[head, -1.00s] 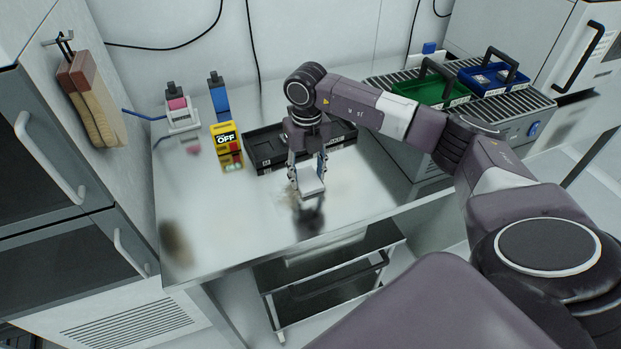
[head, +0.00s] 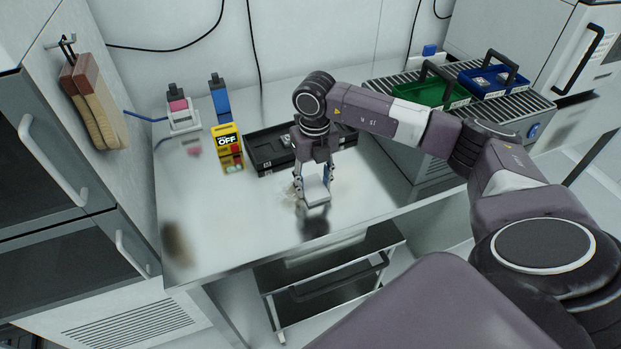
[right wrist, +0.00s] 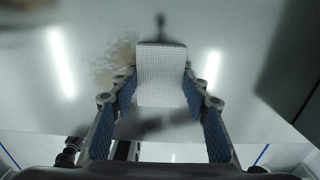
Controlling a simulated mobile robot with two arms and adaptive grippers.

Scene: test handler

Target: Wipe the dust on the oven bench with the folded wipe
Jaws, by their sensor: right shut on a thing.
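My right gripper (head: 313,184) is shut on the folded wipe (head: 316,193), a white pad held flat, low over the shiny metal oven bench (head: 235,225). In the right wrist view the wipe (right wrist: 161,75) shows a fine grid, between the two blue-padded fingers. I cannot tell whether it touches the bench. A faint brownish dust patch (head: 289,190) lies around and left of the wipe; it also shows in the right wrist view (right wrist: 117,62), left of the wipe. The wipe and gripper hide part of it. My left gripper is not in view.
A black tray (head: 262,150) lies behind the gripper. A yellow OFF switch box (head: 227,147) and pink and blue bottle-like items (head: 220,98) stand back left. A slatted unit (head: 425,145) with green (head: 430,92) and blue (head: 490,80) baskets stands right. The bench's front left is clear.

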